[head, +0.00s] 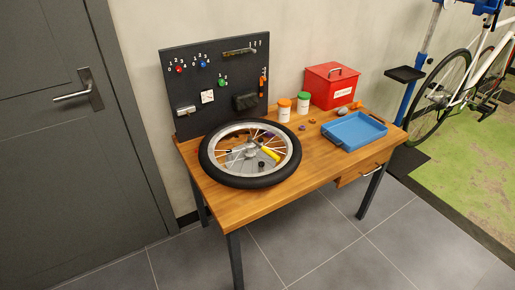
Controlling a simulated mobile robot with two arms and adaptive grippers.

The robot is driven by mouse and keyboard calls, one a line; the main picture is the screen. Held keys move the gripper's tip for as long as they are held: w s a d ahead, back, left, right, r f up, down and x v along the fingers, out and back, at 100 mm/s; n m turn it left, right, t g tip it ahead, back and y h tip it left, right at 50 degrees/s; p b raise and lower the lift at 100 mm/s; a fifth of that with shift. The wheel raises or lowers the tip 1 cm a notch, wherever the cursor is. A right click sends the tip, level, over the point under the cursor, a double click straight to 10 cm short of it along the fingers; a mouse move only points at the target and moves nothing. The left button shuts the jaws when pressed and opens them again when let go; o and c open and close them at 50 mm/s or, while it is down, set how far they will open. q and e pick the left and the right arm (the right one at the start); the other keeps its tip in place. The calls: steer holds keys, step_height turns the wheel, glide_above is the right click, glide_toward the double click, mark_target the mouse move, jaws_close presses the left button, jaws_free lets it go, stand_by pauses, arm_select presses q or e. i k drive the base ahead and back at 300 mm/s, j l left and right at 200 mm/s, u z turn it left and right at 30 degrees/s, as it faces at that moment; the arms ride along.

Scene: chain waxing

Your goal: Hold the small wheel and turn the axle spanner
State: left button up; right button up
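The small wheel (286,145) lies flat on the left part of the wooden workbench (245,207). It has a black tyre, a silver rim and spokes. A yellow-handled tool (270,153) lies across the spokes near the hub; I cannot tell whether it is the axle spanner or whether it touches the axle. A small dark round piece (261,164) shows inside the rim. Neither of my grippers is in view.
A black pegboard (215,60) with small tools stands behind the wheel. Orange-lidded (284,112) and green-lidded (303,105) jars, a red box (330,84) and a blue tray (354,131) occupy the bench's right side. A bicycle (470,75) stands beyond. The bench's front strip is clear.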

mark_target(250, 139)
steer(key=i+j+z, duration=0.15)
steer(key=z, duration=0.2)
steer(key=i+j+z, duration=0.15)
steer(key=j+z, duration=0.2)
steer(key=i+j+z, duration=0.1)
steer(key=j+z, duration=0.25)
steer(key=l, duration=0.1)
